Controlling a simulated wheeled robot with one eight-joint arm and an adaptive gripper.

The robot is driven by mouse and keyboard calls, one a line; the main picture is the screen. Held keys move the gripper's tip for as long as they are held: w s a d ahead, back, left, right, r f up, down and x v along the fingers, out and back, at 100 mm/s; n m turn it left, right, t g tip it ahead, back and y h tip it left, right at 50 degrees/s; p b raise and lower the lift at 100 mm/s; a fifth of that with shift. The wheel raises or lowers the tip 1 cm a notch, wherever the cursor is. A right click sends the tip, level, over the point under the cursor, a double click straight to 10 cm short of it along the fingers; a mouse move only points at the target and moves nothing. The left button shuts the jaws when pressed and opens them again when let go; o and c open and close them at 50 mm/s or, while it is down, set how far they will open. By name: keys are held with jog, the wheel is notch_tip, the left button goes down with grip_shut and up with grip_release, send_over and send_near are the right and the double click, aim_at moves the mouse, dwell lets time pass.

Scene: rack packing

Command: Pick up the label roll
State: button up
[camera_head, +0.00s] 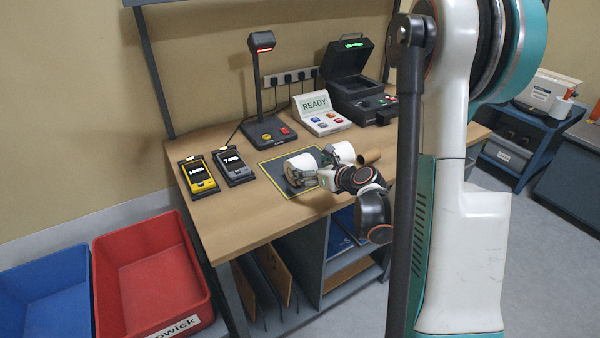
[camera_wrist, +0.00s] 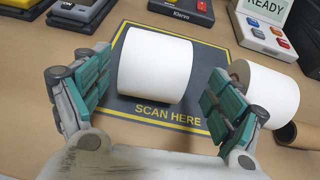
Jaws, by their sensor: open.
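A white label roll (camera_head: 300,163) lies on its side on the dark scan mat (camera_head: 268,168) on the workbench. In the wrist view this roll (camera_wrist: 155,66) sits between and just ahead of my two fingers, above the words "SCAN HERE". My gripper (camera_head: 314,171) is open and holds nothing. In the wrist view my gripper (camera_wrist: 155,92) has one finger left of the roll and one right of it, with gaps visible. A second white roll (camera_wrist: 268,92) lies right of the right finger, which partly covers it; it also shows in the head view (camera_head: 342,151).
A brown cardboard tube (camera_head: 370,156) lies right of the second roll. The scanner stand (camera_head: 268,132), READY panel (camera_head: 318,116) and black printer (camera_head: 352,84) stand behind. Yellow (camera_head: 199,177) and grey (camera_head: 233,168) handhelds are at left. Red (camera_head: 145,270) and blue (camera_head: 45,300) bins stand beside the bench.

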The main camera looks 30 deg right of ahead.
jog(key=shift+a+b+x, duration=0.15)
jog(key=shift+b+x, duration=0.45)
jog(key=shift+x, duration=0.8)
jog(key=shift+a+b+x, duration=0.15)
jog(key=shift+b+x, duration=0.4)
jog(key=shift+x, duration=0.8)
jog(key=shift+s, duration=0.15)
jog(key=c, duration=1.4)
